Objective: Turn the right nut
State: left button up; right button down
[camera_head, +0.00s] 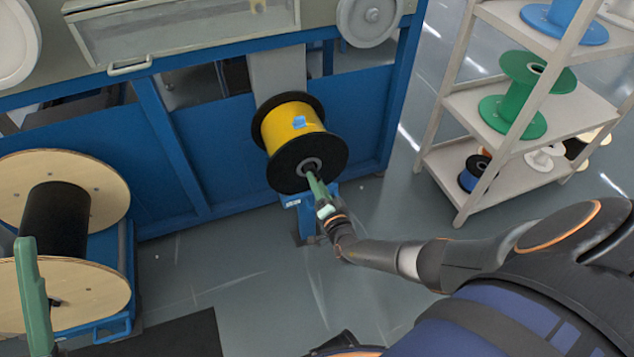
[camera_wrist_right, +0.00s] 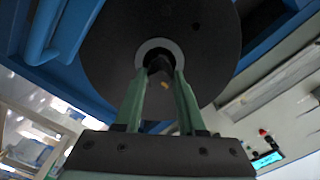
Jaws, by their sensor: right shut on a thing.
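A black-flanged spool of yellow cable (camera_head: 292,130) is mounted on the blue machine in the head view. The right nut (camera_wrist_right: 158,66) is a dark piece at the centre of the spool's black flange (camera_wrist_right: 105,60), inside a grey ring. My right gripper (camera_wrist_right: 159,78) is shut on the nut, with one green finger on each side of it. In the head view my right gripper (camera_head: 312,178) reaches the spool's hub from below right and largely hides the nut. My left gripper (camera_head: 32,295) shows only in part at the lower left edge; its jaw opening is unclear.
A blue machine frame (camera_head: 215,150) stands behind the spool. A large wooden reel (camera_head: 95,180) with black cable stands at the left. A white shelf (camera_head: 450,100) with green and blue spools is at the right. Grey floor (camera_head: 240,270) is open below the spool.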

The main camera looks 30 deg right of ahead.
jog(key=c, duration=0.5)
grip_release()
pick_arm(q)
jog(key=shift+r, duration=0.1)
pick_arm(e)
jog(key=shift+s, duration=0.1)
pick_arm(q)
jog(key=w+a+f+n+g+y+p, duration=0.1)
jog(key=w+f+n+g+y+p, duration=0.1)
jog(key=f, duration=0.7)
jog(key=w+f+n+g+y+p, duration=0.2)
jog(key=w+f+n+y, duration=0.3)
jog(key=f+y, duration=0.3)
jog(key=shift+a+f+n+g, duration=0.45)
jog(key=shift+f+g, duration=0.35)
jog(key=shift+f, duration=0.3)
pick_arm(e)
jog(key=v, duration=1.2)
jog(key=shift+s+a, duration=0.1)
jog(key=shift+s, duration=0.05)
